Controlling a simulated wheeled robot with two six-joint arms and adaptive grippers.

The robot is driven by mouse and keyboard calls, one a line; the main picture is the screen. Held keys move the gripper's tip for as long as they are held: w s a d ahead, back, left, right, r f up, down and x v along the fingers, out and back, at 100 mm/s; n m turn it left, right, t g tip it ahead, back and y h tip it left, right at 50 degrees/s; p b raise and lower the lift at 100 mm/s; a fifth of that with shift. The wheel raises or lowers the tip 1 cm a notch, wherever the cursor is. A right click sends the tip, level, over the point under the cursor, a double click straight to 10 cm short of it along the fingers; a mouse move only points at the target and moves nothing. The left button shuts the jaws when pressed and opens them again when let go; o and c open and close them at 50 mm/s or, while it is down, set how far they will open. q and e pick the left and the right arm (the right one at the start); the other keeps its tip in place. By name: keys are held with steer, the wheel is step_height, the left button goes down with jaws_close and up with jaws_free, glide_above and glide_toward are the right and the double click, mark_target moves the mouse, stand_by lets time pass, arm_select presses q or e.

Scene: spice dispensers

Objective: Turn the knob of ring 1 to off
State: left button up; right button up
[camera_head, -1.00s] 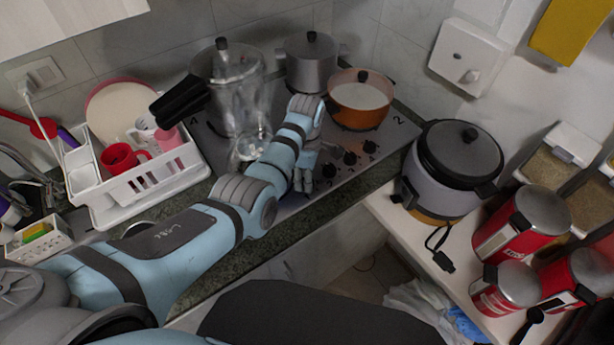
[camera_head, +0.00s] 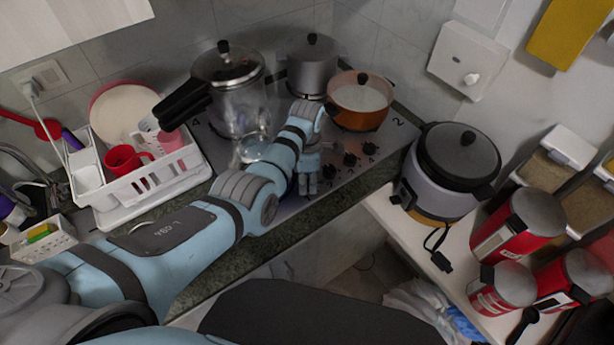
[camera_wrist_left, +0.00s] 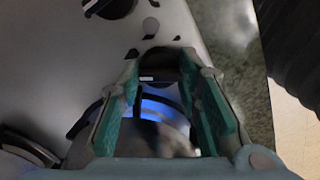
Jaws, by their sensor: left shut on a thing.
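The cooktop (camera_head: 345,188) carries a row of black knobs along its front edge, including one knob (camera_head: 350,160) to the right of my gripper. My left gripper (camera_head: 308,188) is over this row, fingers down. In the left wrist view, the gripper (camera_wrist_left: 160,80) has its green-padded fingers on either side of a dark knob (camera_wrist_left: 160,66), shut on it. Another knob (camera_wrist_left: 108,6) shows further up. In the head view the held knob is hidden by the gripper, and I cannot read its ring number. A blue glow shows between the fingers. My right gripper is out of view.
A white dish rack (camera_head: 150,185) is at left. A rice cooker (camera_head: 450,165) and red canisters (camera_head: 518,230) stand at right.

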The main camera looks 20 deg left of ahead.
arm_select(q)
steer(key=shift+s+f+n, duration=0.1)
steer(key=shift+f+n, duration=0.05)
steer(key=shift+n, duration=2.05)
steer(key=o, duration=1.2)
steer(key=shift+c, duration=0.2)
step_height(320, 180, up, 12)
steer(key=shift+r, duration=0.2)
